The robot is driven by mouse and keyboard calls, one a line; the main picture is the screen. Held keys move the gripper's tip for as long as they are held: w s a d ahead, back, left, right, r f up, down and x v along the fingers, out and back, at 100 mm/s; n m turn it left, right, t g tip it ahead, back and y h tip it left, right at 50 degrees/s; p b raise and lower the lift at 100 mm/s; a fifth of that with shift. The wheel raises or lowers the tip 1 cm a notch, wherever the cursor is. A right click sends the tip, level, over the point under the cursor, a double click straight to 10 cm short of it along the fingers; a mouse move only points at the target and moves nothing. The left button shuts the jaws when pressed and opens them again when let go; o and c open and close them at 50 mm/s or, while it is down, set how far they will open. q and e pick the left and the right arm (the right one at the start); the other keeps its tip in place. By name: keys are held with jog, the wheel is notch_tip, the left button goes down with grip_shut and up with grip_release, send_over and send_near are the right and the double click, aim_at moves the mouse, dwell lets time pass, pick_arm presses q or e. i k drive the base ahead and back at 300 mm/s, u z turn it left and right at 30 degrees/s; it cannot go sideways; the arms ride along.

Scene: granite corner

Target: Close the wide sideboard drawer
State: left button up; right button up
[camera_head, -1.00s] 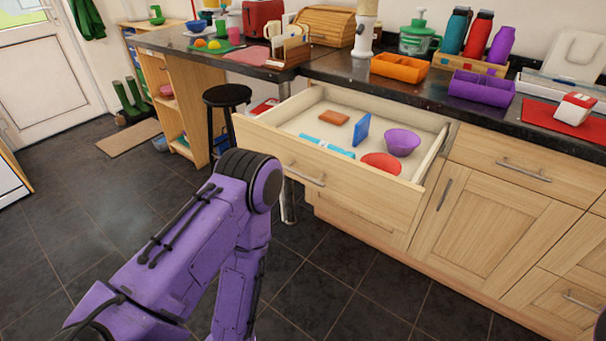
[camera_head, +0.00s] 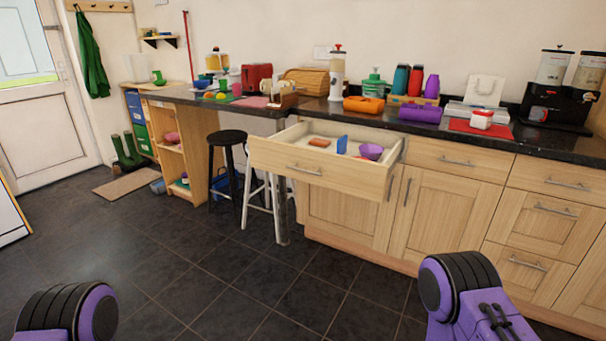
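The wide sideboard drawer (camera_head: 330,177) is pulled well out from under the dark countertop, with a metal bar handle (camera_head: 304,169) on its wooden front. Inside it I see an orange-brown block (camera_head: 319,143), a blue upright piece (camera_head: 342,145) and a purple bowl (camera_head: 371,151). The drawer's front hides part of its floor. Purple parts of my arms show at the bottom left and bottom right, well short of the drawer. Neither gripper is in view.
A black stool (camera_head: 227,138) and a white-legged stool (camera_head: 259,195) stand left of the drawer, close to it. The countertop (camera_head: 450,129) holds bottles, trays and a coffee machine (camera_head: 556,105). The dark tiled floor (camera_head: 270,285) before the drawer is clear.

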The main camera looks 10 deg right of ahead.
aim_at(288, 153)
jog(key=z, duration=0.6)
jog(key=i, duration=0.65)
jog(key=z, duration=0.6)
jog(key=i, duration=0.85)
jog(key=u, duration=0.9)
jog(key=i, duration=0.5)
jog(key=u, duration=0.55)
